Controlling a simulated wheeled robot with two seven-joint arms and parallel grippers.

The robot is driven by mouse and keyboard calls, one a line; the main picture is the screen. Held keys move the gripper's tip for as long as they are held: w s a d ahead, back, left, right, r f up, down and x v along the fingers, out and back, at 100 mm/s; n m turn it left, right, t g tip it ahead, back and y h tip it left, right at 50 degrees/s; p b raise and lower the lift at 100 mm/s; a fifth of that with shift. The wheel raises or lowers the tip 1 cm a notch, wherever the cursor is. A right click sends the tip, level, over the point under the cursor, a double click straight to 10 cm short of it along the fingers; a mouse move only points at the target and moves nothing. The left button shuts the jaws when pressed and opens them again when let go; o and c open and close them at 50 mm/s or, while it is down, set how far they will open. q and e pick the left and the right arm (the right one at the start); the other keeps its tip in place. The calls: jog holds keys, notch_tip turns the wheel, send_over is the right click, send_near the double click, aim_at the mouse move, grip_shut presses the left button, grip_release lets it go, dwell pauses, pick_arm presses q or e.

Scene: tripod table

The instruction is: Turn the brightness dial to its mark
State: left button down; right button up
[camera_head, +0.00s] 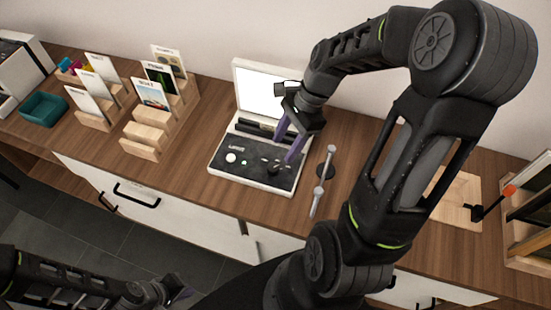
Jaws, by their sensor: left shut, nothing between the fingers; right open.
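A white device with a dark control panel (255,172) and a bright raised screen (262,92) stands on the wooden counter. The panel carries a white round knob (231,158), a small green light (244,162) and dark knobs (273,168) on its right side. I cannot tell which knob is the brightness dial, nor see its mark. My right gripper (285,150) is open, with purple fingers pointing down over the panel's right half, close to the dark knobs. Contact is unclear. My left gripper (184,294) is shut and empty, low in front of the drawers.
Wooden card racks (150,130) and a teal tray (45,109) are on the left. A wooden board (458,198) and an orange-tipped tool (508,191) lie at the right.

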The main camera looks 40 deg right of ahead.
aim_at(273, 167)
jog(key=shift+x, duration=3.95)
jog(key=shift+c, duration=0.5)
grip_shut()
